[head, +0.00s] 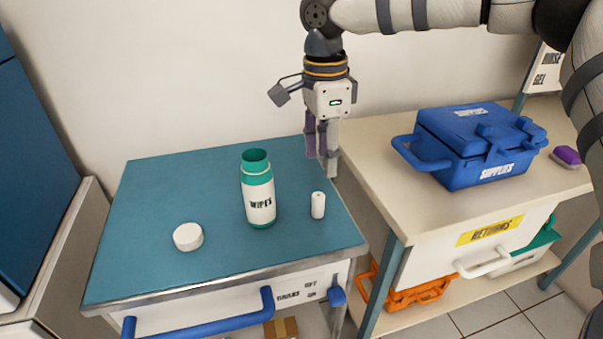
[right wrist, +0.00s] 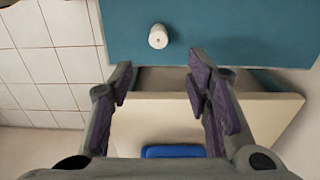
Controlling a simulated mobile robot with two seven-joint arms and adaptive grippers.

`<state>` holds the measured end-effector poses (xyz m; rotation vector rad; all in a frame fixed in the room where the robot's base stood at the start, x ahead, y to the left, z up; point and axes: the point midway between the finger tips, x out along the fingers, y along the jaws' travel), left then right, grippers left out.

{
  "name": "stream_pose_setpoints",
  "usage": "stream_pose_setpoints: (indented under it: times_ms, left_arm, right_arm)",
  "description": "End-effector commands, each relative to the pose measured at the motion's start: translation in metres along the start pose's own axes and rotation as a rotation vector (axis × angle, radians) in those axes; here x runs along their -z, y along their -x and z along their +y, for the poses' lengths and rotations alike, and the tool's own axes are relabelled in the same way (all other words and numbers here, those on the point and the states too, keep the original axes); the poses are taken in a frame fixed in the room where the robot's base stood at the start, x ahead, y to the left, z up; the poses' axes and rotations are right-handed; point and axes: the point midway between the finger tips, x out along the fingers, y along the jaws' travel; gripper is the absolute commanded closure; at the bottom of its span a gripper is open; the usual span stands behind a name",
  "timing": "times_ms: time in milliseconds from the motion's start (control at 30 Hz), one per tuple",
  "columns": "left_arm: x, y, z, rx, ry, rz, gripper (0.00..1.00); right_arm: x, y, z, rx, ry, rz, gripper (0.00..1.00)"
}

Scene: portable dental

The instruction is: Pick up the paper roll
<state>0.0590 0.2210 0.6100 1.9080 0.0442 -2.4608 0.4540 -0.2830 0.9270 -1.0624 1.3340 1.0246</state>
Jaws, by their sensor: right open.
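The paper roll (head: 318,205) is a small white cylinder standing upright near the right edge of the teal tabletop (head: 150,205). It also shows in the right wrist view (right wrist: 158,37), at the top, beyond my fingertips. My right gripper (head: 322,165) is open and empty, pointing down behind the roll, near the tabletop's right edge. In the right wrist view my right gripper (right wrist: 160,75) shows its two purple-padded fingers wide apart, with nothing between them. My left gripper is not in view.
A green-and-white wipes bottle (head: 259,195) stands just left of the roll. A round white lid (head: 188,237) lies farther left. A blue supplies case (head: 470,145) sits on the cream counter (head: 375,135) to the right, across a gap. A purple-topped item (head: 567,156) lies beside it.

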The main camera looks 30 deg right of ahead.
Motion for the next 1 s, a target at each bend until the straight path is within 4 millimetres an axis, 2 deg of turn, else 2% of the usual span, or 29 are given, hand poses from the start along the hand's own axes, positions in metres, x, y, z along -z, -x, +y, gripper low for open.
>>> stream_pose_setpoints:
  times_ms: [67,133,300,467,700,800,1000]
  left_arm:
    - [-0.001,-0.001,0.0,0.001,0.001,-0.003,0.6]
    - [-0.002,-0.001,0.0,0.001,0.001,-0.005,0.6]
    - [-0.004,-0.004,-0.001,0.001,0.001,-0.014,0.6]
    - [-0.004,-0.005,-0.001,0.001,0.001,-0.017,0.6]
    - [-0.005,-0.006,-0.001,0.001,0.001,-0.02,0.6]
    - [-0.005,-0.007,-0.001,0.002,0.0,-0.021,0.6]
    - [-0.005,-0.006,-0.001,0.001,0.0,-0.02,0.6]
  right_arm:
    - [-0.002,0.006,0.001,-0.008,-0.007,-0.03,0.55]
    - [-0.003,0.0,0.002,-0.014,-0.008,-0.037,0.55]
    - [-0.005,-0.04,0.003,-0.016,-0.008,-0.035,0.55]
    - [-0.006,-0.061,0.002,-0.012,-0.008,-0.035,0.55]
    - [-0.009,-0.105,0.004,-0.013,-0.008,-0.034,0.55]
    - [-0.009,-0.112,0.004,-0.011,-0.008,-0.035,0.55]
    - [-0.009,-0.112,0.004,-0.009,-0.008,-0.035,0.58]
